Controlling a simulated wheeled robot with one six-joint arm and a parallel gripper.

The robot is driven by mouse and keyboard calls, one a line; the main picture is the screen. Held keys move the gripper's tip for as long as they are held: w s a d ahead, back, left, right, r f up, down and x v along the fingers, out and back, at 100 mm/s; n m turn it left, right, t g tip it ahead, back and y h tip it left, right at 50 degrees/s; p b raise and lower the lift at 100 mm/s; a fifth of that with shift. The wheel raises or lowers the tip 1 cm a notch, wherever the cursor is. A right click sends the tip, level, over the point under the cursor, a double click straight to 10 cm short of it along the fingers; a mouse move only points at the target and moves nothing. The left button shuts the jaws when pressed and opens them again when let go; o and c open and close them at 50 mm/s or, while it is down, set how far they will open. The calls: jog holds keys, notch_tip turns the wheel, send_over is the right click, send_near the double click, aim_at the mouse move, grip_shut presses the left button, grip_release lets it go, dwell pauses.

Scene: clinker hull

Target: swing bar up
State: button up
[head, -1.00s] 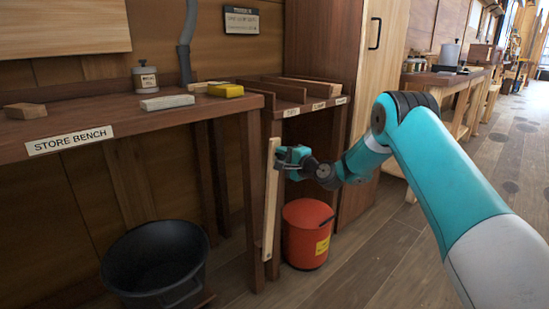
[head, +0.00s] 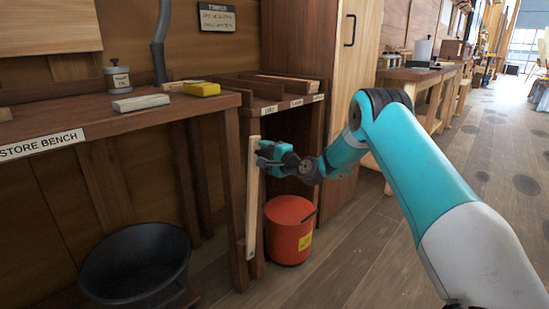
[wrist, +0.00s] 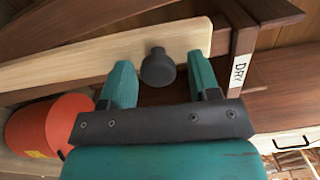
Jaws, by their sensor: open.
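The pale wooden bar (head: 252,200) hangs nearly upright at the front of the rack beside the store bench. In the wrist view the bar (wrist: 75,62) runs across the picture, with a dark round knob (wrist: 157,68) near its end. My gripper (head: 263,155) is at the bar's upper end. In the wrist view its teal fingers (wrist: 162,82) are open, one on each side of the knob, with gaps between them and it. The bar's lower end shows in the head view next to the bench leg.
A red bin (head: 290,230) stands on the floor right of the bar, and a black tub (head: 135,262) under the store bench (head: 60,125). The rack (head: 285,104) has labelled slots, one reading DRY in the wrist view. Open floor lies to the right.

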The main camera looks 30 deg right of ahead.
jog(key=b+v, duration=0.2)
jog(key=v, duration=1.5)
jog(key=shift+a+r, duration=0.1)
